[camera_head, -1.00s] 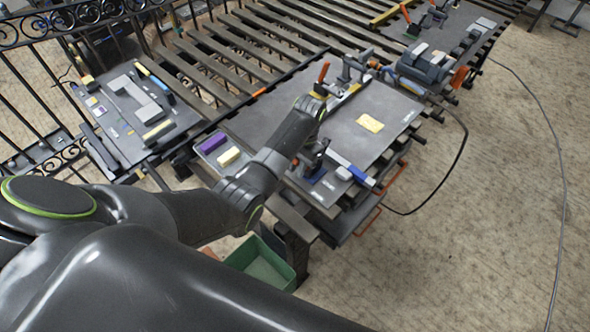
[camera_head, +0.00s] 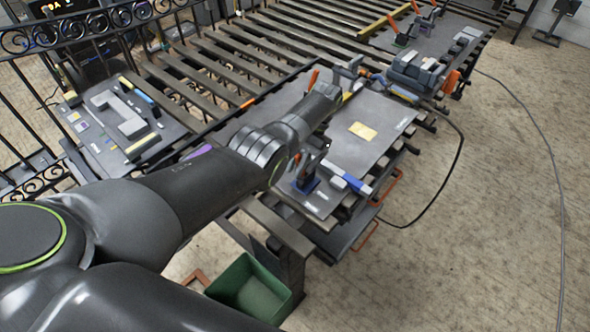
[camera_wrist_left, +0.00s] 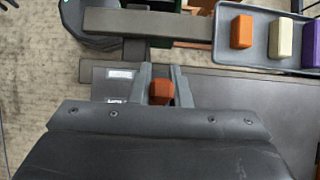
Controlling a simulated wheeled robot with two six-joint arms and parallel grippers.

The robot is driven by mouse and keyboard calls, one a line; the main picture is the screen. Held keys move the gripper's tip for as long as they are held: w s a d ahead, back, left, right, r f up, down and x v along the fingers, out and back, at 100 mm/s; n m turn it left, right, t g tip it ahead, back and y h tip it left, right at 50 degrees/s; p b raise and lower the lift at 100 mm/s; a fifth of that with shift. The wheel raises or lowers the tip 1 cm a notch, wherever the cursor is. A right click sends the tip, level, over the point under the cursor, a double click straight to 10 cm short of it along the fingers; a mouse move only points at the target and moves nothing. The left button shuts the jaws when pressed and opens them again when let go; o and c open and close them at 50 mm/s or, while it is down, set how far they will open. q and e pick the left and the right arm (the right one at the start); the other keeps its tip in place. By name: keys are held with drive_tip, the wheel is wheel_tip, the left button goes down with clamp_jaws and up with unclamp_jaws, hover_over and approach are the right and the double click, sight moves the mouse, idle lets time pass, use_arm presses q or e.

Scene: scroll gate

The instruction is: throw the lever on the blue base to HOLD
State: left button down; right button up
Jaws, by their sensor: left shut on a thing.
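The blue base (camera_head: 305,185) stands near the front edge of the grey board, with its dark lever body above it. My left arm reaches over the board from the left, and my left gripper (camera_head: 322,146) is at the top of this lever, partly hidden by its own wrist. In the left wrist view my left gripper (camera_wrist_left: 162,88) is shut on an orange-red lever knob (camera_wrist_left: 160,93) between its two fingers. Two small white labels (camera_wrist_left: 120,73) lie left of the fingers; their words are too small to read. My right gripper is not in view.
A blue-and-white bar (camera_head: 350,182) lies right of the blue base. A yellow note (camera_head: 362,131) is on the board. Another orange handle (camera_head: 313,79) stands behind my arm. A tray (camera_wrist_left: 262,68) holds orange, yellow and purple blocks. A green bin (camera_head: 247,290) is below.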

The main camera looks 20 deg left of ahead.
use_arm(q)
drive_tip(key=shift+w, duration=0.1)
idle(0.3)
drive_tip(key=c, duration=1.4)
unclamp_jaws()
drive_tip(key=shift+w, duration=0.1)
drive_tip(key=shift+o, duration=0.2)
drive_tip(key=shift+r, duration=0.1)
